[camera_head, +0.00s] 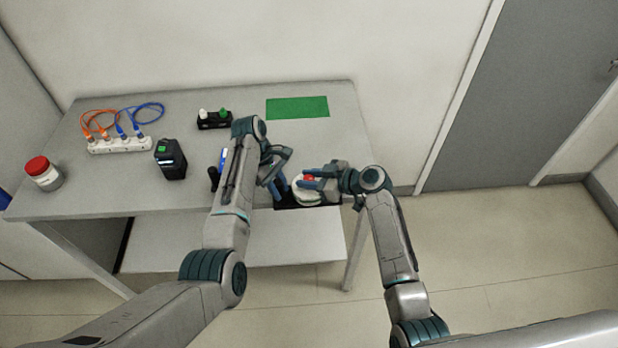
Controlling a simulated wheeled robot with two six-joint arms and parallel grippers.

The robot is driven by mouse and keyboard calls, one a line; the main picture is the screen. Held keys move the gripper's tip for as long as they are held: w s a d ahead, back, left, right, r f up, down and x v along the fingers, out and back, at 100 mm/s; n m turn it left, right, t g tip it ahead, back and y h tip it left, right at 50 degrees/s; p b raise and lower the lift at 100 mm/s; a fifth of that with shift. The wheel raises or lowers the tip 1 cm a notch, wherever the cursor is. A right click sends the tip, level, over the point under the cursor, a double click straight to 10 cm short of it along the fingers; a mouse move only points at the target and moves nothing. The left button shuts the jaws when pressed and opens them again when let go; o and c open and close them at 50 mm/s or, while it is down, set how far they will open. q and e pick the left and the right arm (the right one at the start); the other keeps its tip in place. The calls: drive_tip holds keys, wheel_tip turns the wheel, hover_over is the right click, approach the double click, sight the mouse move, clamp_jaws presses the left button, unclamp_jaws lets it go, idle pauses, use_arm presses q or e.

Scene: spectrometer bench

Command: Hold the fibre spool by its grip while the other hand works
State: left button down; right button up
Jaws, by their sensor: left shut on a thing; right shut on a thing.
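The fibre spool (306,196) is a small white round thing at the table's front right edge, partly hidden by my grippers. A red part (308,178) shows on top of it. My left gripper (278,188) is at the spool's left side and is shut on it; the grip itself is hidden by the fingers. My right gripper (306,180) reaches in from the right and is shut on the red part. The exact finger contacts are too small to tell.
A black flat piece (287,206) lies under the spool by the front edge. A green mat (297,107), a black block with white and green knobs (214,119), a white strip with orange and blue cables (120,145), a black box (171,160) and a red-lidded jar (43,173) stand farther off.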

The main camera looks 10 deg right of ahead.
drive_tip(key=shift+m+t+h, duration=2)
drive_tip(key=shift+m+t, duration=0.1)
drive_tip(key=shift+m, duration=0.4)
drive_tip(key=o, duration=1)
drive_tip(key=shift+s, duration=0.1)
drive_tip(key=v, duration=1.2)
drive_tip(key=shift+a, duration=0.1)
